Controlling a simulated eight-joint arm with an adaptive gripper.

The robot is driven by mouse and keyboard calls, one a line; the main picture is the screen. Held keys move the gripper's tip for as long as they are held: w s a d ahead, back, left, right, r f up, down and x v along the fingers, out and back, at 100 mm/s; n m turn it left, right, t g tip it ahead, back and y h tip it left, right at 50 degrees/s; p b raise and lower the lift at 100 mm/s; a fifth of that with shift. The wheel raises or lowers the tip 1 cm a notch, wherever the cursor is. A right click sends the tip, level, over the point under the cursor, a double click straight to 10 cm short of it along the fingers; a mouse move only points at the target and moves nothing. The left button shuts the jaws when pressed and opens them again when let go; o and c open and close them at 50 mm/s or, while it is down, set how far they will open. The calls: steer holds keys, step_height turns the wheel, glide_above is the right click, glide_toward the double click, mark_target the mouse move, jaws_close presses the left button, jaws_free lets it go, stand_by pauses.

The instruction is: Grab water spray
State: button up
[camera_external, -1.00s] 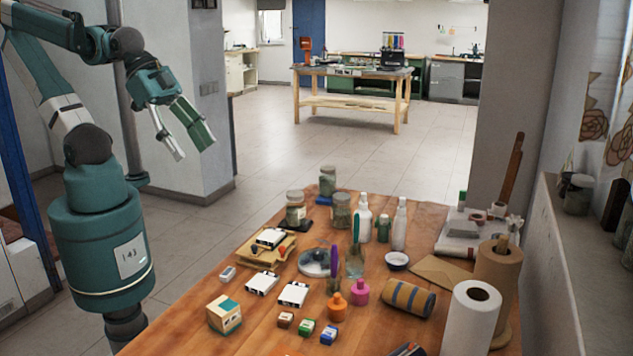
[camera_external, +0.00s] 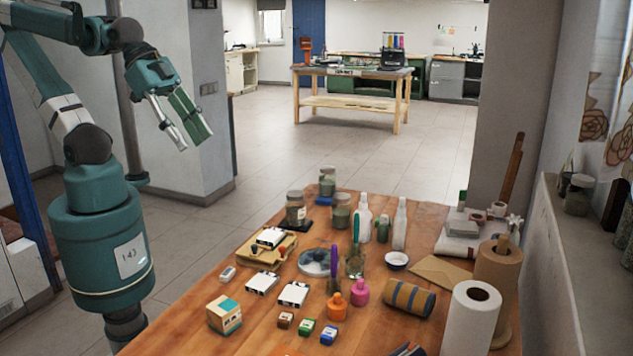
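My gripper (camera_external: 193,140) is at the upper left, in the air beyond the table's left edge and well away from both bottles. Its two fingers are spread apart with nothing between them.
Glass jars (camera_external: 296,208) stand left of the bottles. A paper towel roll (camera_external: 470,320) stands at the right. Space above the table is open.

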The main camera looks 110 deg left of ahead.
steer(key=w+a+r+n+g, duration=0.2)
steer(key=w+a+r+n, duration=0.4)
steer(key=w+r, duration=0.4)
steer(key=n+g, duration=0.5)
steer(key=n, duration=0.5)
glide_above(364, 200)
step_height(364, 200, down, 7)
steer(key=f, duration=1.6)
steer(key=a+f, duration=0.1)
steer(key=f, duration=0.7)
steer(key=shift+s+f+b, duration=0.15)
steer(key=shift+f+b, duration=0.05)
steer(key=shift+b, duration=0.2)
steer(key=shift+f, duration=0.5)
steer(key=shift+f, duration=1.3)
